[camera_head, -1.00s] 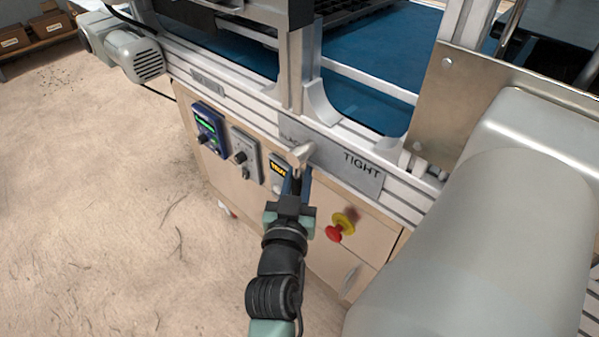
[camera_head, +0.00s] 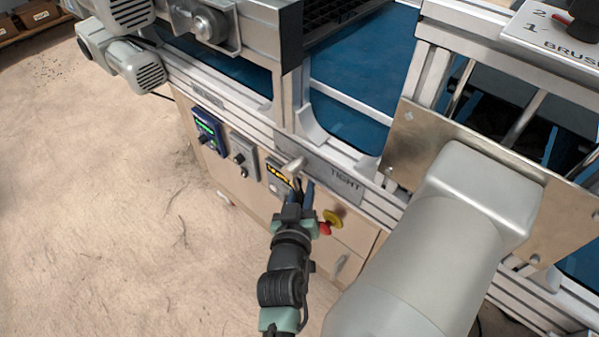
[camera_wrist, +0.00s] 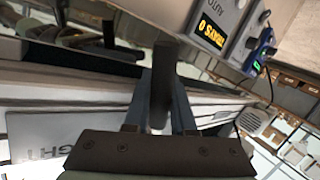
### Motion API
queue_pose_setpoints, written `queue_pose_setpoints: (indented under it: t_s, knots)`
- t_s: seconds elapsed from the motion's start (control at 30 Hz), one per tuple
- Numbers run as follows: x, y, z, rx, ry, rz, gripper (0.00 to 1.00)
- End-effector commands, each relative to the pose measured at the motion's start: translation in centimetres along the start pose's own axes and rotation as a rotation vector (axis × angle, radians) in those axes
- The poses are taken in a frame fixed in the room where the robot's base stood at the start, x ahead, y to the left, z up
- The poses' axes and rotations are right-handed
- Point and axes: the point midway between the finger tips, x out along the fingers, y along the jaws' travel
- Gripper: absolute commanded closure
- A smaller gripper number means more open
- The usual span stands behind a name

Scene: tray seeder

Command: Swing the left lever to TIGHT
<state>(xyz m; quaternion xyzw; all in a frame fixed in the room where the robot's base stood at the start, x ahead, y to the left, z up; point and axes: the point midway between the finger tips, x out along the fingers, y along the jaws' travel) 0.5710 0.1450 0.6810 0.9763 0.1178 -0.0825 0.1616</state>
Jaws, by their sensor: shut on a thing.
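The left lever (camera_head: 291,167) has a pale metal end and stands in front of a grey plate (camera_head: 318,164) on the machine's rail. The plate's right end reads TIGHT; its left wording cannot be read. The lever is at the left part of the plate, away from the word TIGHT. My gripper (camera_head: 302,186) reaches up to the lever from below, its blue fingers shut on it. In the wrist view my gripper (camera_wrist: 161,100) has the dark lever shaft (camera_wrist: 164,75) between its two fingers. The lever's pivot is hidden.
A blue control box (camera_head: 208,131), a grey dial box (camera_head: 242,155) and a box with a yellow display (camera_head: 279,176) sit left of the lever. A red and yellow stop button (camera_head: 331,220) is close right of my gripper. Open floor lies left.

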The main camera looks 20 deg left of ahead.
Motion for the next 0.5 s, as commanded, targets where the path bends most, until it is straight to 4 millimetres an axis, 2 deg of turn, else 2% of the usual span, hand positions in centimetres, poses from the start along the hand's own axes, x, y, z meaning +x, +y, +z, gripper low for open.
queue_pose_setpoints:
  t_s: [0.03,0.43,0.47,0.5]
  knots:
    - [-0.12,0.22,-0.43,-0.010,-0.006,0.000,1.00]
    - [-0.12,0.20,-0.04,-0.028,-0.015,0.000,1.00]
    - [-0.12,0.20,-0.04,-0.028,-0.015,0.000,0.75]
    - [-0.12,0.21,-0.04,-0.028,-0.014,0.000,0.68]
